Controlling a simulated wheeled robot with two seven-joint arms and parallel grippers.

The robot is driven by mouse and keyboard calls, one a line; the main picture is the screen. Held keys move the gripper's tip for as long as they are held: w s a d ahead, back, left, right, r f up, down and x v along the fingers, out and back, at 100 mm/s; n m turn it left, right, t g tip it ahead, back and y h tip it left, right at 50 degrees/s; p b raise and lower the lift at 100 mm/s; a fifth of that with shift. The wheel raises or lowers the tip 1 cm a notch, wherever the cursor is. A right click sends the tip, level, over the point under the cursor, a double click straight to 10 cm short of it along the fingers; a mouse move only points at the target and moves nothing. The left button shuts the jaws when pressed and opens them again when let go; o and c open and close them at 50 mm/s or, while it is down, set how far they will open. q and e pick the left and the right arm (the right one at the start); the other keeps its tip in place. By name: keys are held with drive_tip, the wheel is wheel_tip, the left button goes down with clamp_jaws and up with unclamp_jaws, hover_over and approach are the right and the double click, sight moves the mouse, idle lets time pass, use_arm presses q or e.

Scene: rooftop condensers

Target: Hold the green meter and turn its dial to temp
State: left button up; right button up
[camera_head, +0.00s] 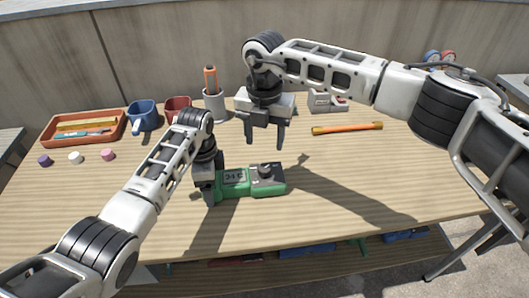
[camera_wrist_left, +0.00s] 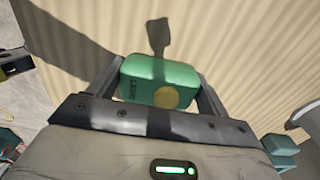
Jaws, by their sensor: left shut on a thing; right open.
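The green meter (camera_head: 279,186) lies on the wooden table, long side running left to right. Its grey display (camera_head: 234,177) is on the left half and its dark round dial (camera_head: 265,170) on the right half; I cannot read the dial's setting. My left gripper (camera_head: 211,194) is shut on the meter's left end. In the left wrist view the meter's green end (camera_wrist_left: 150,70) sits between the fingers of my left gripper (camera_wrist_left: 160,82). My right gripper (camera_head: 265,146) is open and empty, fingers pointing down, above and behind the dial and apart from it.
An orange tray (camera_head: 48,137) with tools, a blue mug (camera_head: 142,117), a red mug (camera_head: 177,105) and a light cup (camera_head: 215,103) holding an orange-handled tool stand at the back left. Small caps (camera_head: 76,157) lie in front. An orange rod (camera_head: 347,128) lies right. The table's front right is clear.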

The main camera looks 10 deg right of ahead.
drive_tip(key=shift+r, duration=1.75)
use_arm(q)
drive_tip(key=o, duration=1.3)
wheel_tip(320, 180, up, 5)
drive_tip(key=p, duration=0.5)
drive_tip(key=shift+r+p, duration=0.15)
drive_tip(key=shift+p, duration=0.25)
drive_tip(key=shift+r, duration=1.9)
use_arm(e)
drive_tip(key=shift+r, duration=2.7)
